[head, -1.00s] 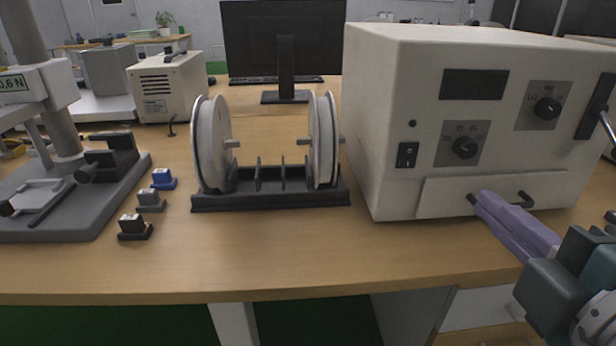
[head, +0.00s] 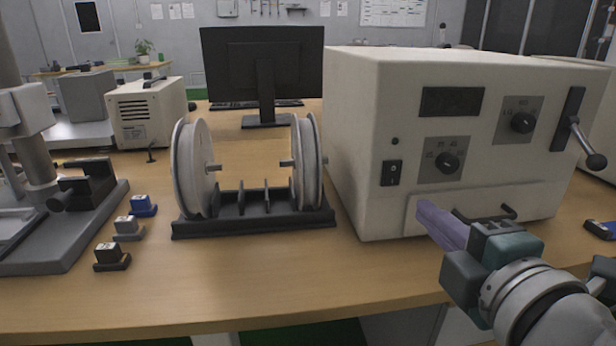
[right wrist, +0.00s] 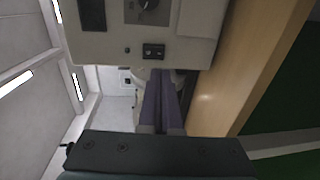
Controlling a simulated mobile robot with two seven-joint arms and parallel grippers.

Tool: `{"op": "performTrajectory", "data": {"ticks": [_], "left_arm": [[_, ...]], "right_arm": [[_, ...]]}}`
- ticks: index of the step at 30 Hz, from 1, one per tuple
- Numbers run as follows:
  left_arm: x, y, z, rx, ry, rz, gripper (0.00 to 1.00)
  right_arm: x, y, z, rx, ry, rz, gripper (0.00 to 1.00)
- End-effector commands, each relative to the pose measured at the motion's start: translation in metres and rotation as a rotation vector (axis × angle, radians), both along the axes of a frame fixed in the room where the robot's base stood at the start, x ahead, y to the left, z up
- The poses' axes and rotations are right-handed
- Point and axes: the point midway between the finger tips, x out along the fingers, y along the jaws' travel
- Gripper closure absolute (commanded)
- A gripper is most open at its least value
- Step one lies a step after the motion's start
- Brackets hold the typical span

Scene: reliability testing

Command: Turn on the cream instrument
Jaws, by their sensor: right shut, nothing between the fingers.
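The cream instrument (head: 352,139) stands on the right of the bench in the head view. Its front has a dark display (head: 452,101), two knobs (head: 447,163), a small dark indicator and a black rocker switch (head: 391,173) at the lower left. The rocker switch also shows in the right wrist view (right wrist: 153,51). My right gripper (head: 424,209) has purple fingers, shut and empty, in front of the lower front panel, below and right of the switch. In the right wrist view the fingers (right wrist: 160,80) point toward the switch side. Whether they touch the panel is unclear. My left gripper is not in view.
A black stand with two white reels (head: 254,212) sits left of the instrument. Several small blocks (head: 143,206) and a grey test stand (head: 60,240) are further left. A monitor (head: 265,75) is behind. A drawer-like panel with a dark handle (head: 486,214) is beside my right gripper.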

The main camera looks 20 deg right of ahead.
Motion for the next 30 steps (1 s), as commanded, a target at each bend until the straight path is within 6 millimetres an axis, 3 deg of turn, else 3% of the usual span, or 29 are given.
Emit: {"op": "performTrajectory", "data": {"ticks": [6,12,30], "left_arm": [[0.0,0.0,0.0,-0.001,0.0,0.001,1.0],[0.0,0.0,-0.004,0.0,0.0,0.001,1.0],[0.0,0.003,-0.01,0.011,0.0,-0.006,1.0]], "right_arm": [[0.046,-0.011,-0.005,-0.003,-0.002,-0.001,1.0],[0.072,-0.017,-0.01,0.0,-0.001,0.0,1.0],[0.081,-0.019,-0.013,-0.001,-0.007,0.0,1.0]]}}
